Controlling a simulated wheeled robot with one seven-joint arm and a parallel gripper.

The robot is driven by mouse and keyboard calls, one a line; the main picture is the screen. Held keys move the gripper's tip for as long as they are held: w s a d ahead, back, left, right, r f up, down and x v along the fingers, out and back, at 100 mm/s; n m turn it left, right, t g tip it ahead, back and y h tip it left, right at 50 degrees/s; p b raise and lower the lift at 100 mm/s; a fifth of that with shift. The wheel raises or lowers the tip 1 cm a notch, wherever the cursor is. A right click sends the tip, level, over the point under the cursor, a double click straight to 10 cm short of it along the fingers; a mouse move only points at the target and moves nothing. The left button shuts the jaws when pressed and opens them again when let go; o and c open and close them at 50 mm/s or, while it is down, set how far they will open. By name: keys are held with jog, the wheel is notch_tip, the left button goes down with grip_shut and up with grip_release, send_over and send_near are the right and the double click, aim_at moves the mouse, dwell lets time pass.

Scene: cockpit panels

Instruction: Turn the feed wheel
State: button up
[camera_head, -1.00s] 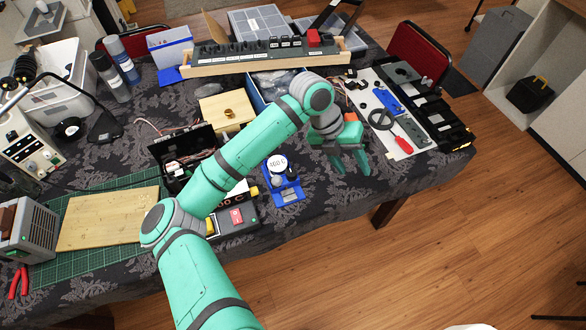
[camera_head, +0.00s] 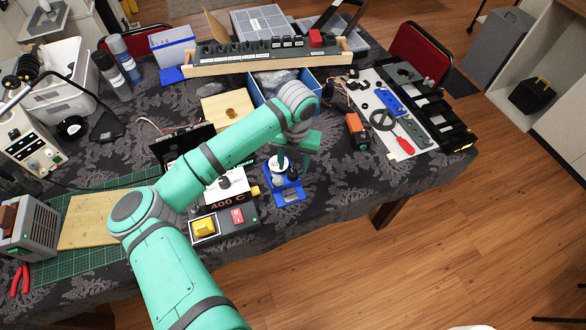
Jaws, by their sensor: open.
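A small blue device (camera_head: 288,192) stands on the table right of the grey control box. It carries a white round part (camera_head: 276,164) and a small dark knob-like part, partly hidden by my fingers. I cannot tell for sure which part is the feed wheel. My gripper (camera_head: 293,166) is open, pointing down over the upper part of this device. Its fingers appear around or just above the small dark part; contact cannot be made out. A dark round wheel (camera_head: 381,120) lies on the white panel further right.
A grey box (camera_head: 225,222) with a yellow button and red switch stands left of the device. An orange and black block (camera_head: 356,132) stands to the right. A blue open bin (camera_head: 262,92) is behind my arm. The table's front edge is close.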

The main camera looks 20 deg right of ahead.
aim_at(292, 172)
jog(key=shift+f, duration=1.6)
jog(key=c, duration=1.1)
jog(key=m, duration=0.6)
jog(key=shift+a, duration=0.1)
jog(key=m, duration=1.2)
jog(key=shift+w+m+h, duration=0.1)
jog(key=shift+m+h, duration=0.2)
jog(key=m, duration=0.5)
